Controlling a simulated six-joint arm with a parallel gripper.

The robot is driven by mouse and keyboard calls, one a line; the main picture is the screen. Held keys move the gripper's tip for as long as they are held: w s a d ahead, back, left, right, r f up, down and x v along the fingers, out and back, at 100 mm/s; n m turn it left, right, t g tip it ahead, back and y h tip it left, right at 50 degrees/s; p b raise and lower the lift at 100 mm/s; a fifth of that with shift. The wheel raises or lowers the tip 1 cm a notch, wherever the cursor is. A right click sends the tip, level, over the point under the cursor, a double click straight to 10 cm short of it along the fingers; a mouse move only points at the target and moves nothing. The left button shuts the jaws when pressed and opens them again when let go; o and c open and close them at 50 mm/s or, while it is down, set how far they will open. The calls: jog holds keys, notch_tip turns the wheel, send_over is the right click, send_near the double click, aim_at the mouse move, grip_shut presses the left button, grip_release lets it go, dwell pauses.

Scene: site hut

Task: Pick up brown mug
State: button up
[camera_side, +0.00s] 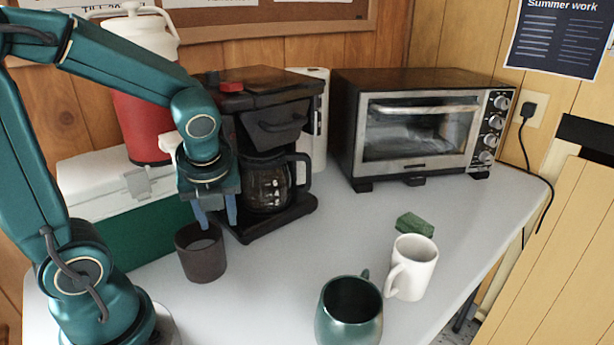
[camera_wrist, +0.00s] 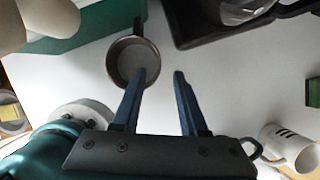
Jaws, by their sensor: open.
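The brown mug (camera_side: 202,258) stands upright and looks empty on the grey-white table, in front of the coffee maker. In the wrist view the mug (camera_wrist: 126,66) is seen from above, left of centre, with its handle towards the top of the picture. My gripper (camera_side: 215,218) points down with its blue fingers apart and nothing between them. In the side view the fingertips are just above the mug's rim. In the wrist view my gripper (camera_wrist: 160,76) sits to the right of the mug's middle, and the left finger overlaps its lower right rim.
The coffee maker (camera_side: 265,85) with its glass carafe is close behind the gripper. A green-and-white cooler (camera_side: 120,235) stands left. A green mug (camera_side: 348,325), white mug (camera_side: 415,268) and green block (camera_side: 415,224) are right, before the toaster oven (camera_side: 420,135). The middle table is clear.

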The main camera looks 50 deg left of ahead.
aim_at(220, 232)
jog(key=x, duration=0.3)
jog(key=shift+s+f, duration=0.15)
jog(key=shift+s, duration=0.1)
jog(key=shift+x, duration=1.05)
grip_shut()
jog(key=shift+w, duration=0.1)
dwell(0.5)
